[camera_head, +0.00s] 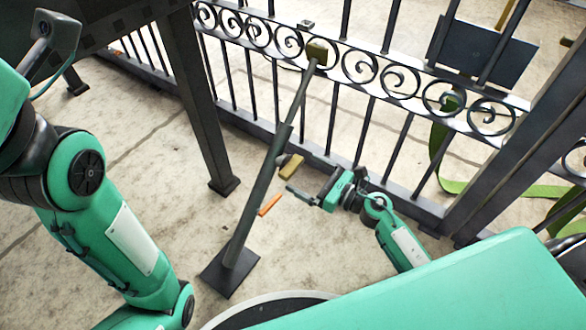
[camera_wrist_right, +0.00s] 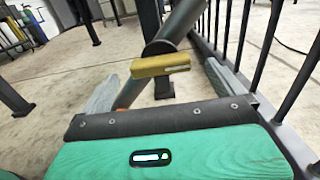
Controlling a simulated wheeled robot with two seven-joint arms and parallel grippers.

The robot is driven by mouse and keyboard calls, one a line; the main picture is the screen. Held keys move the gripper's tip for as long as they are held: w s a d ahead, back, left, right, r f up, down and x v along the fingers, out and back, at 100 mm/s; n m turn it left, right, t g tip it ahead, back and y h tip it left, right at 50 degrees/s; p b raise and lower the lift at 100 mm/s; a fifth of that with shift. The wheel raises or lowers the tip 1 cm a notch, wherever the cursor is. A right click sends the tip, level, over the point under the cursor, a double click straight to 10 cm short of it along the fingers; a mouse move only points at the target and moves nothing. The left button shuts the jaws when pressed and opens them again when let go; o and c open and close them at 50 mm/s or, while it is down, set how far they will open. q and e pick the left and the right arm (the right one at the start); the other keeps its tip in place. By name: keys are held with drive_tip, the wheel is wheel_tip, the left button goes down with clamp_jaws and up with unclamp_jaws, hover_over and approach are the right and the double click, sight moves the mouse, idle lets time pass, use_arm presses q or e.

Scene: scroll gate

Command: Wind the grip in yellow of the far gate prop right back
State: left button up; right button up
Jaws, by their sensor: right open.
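The prop (camera_head: 262,190) is a dark grey pole, leaning from a square floor plate (camera_head: 230,270) up to the gate's scroll band. A yellow grip (camera_head: 291,167) sticks out from its middle, and an orange handle (camera_head: 269,205) sits lower. My right gripper (camera_head: 303,187) is open and empty beside the pole, close to the yellow grip. In the right wrist view the yellow grip (camera_wrist_right: 160,66) lies ahead, between the spread fingers (camera_wrist_right: 160,92). A little orange shows behind the left finger. My left arm is at the left; its gripper is out of view.
The black gate (camera_head: 352,68) with scrolls and vertical bars runs close behind my right gripper. A dark post (camera_head: 190,90) stands left of the prop, and a thick gate post (camera_head: 525,140) at right. A green strap (camera_head: 447,130) hangs beyond the bars. Open floor lies at left.

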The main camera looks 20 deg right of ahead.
sight(296, 168)
drive_tip(key=shift+b+x, duration=0.35)
drive_tip(key=shift+x, duration=2.1)
drive_tip(key=c, duration=1)
